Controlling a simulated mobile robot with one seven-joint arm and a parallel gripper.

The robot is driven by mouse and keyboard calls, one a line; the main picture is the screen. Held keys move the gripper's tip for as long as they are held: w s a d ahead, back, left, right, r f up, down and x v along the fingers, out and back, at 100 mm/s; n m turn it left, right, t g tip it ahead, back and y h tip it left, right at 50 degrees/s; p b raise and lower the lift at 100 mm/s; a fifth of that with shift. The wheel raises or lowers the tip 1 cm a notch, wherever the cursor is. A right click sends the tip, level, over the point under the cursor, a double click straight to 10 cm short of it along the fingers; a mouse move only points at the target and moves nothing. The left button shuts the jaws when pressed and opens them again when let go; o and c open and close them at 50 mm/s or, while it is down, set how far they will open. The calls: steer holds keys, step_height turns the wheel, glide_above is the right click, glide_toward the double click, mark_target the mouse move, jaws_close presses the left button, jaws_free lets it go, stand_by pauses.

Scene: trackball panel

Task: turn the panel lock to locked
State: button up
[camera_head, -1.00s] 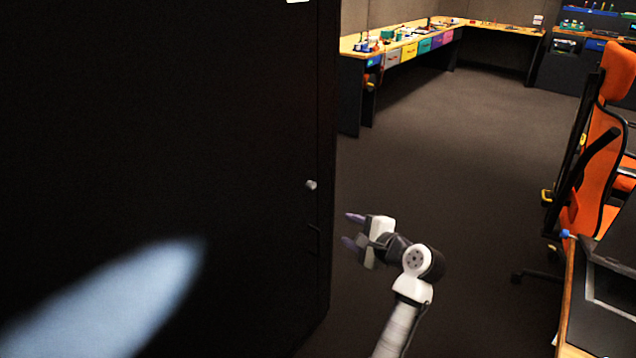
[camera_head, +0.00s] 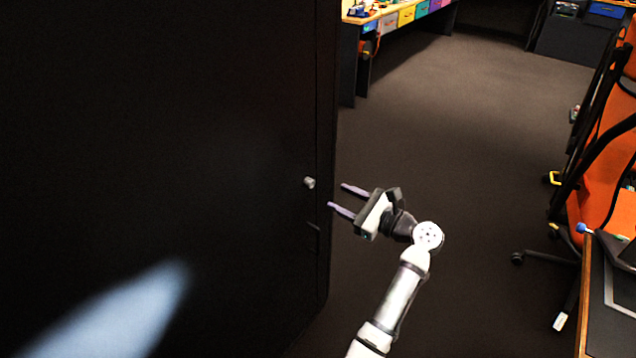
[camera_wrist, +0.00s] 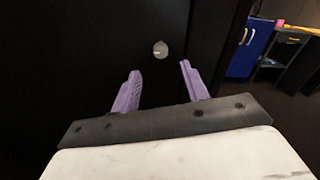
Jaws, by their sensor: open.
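The panel lock is a small pale knob (camera_head: 309,182) on the dark panel (camera_head: 150,150), near the panel's right edge. In the wrist view the knob (camera_wrist: 160,49) shows as a light round shape beyond and between my two purple fingertips. My gripper (camera_head: 342,196) is open and empty, a short way to the right of the knob and apart from it in the head view. The fingers (camera_wrist: 157,76) point toward the panel. The knob's turn marking is too small to read.
A small dark handle (camera_head: 314,226) sits below the knob. A long bench (camera_head: 400,22) with coloured drawers stands at the back. An orange chair (camera_head: 605,150) and a desk edge (camera_head: 590,290) are at the right. The floor (camera_head: 470,130) between is clear.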

mark_target(313, 184)
steer(key=p+x, duration=0.1)
steer(key=x, duration=0.7)
steer(key=shift+p, duration=0.3)
steer(key=shift+c, duration=0.4)
steer(key=shift+d, duration=0.1)
jaws_close()
